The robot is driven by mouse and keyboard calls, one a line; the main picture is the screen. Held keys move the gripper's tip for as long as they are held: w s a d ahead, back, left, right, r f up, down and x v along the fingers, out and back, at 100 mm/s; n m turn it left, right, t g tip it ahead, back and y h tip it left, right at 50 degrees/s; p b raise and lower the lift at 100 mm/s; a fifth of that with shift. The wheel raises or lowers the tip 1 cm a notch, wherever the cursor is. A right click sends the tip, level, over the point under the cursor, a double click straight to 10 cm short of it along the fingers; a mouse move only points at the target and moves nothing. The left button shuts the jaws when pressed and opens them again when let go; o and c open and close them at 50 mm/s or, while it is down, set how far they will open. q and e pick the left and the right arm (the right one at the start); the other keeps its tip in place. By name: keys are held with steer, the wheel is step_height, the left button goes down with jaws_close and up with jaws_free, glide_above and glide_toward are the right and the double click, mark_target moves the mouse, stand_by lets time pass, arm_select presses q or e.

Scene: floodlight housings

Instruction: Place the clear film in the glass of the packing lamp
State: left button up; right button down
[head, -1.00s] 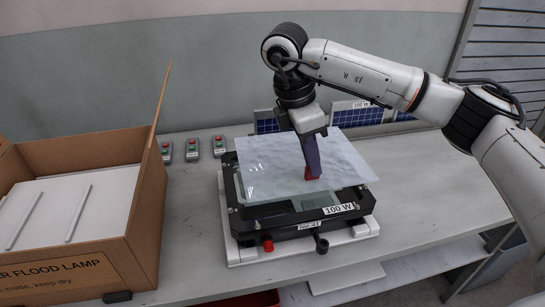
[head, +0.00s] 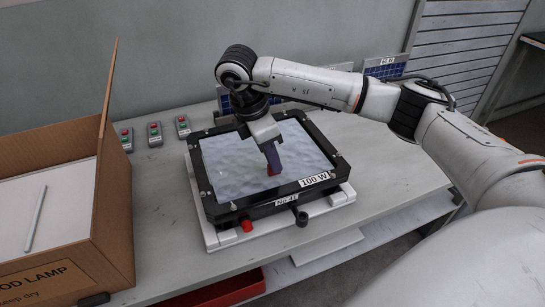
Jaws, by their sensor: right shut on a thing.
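The clear film (head: 225,170) is a pale, rippled translucent sheet. It lies within the black frame of the packing lamp (head: 207,206), which carries a "100 W" label and sits on a white base on the table. The film's edges line up closely with the frame's inside; I cannot tell whether it is fully flat on the glass, which is hidden under it. My right gripper (head: 272,172) comes down over the film's middle, with its fingertips shut on a small red piece at the film's surface. My left gripper is not in view.
An open cardboard box (head: 110,215) with white panels stands at the left. Three small button boxes (head: 154,134) are behind it. Blue solar panels (head: 385,68) lean at the back. A red knob (head: 247,226) and a black knob (head: 301,217) stick out at the lamp's front.

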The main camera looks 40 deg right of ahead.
steer(key=c, duration=1.8)
jaws_free()
steer(key=shift+c, duration=0.2)
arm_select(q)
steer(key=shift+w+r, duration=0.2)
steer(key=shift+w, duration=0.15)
arm_select(e)
steer(key=shift+r, duration=0.2)
arm_select(q)
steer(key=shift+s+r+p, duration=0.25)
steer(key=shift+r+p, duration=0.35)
steer(key=shift+p, duration=0.15)
arm_select(e)
steer(key=v, duration=1.1)
steer(key=shift+r, duration=0.35)
steer(key=shift+a, duration=0.1)
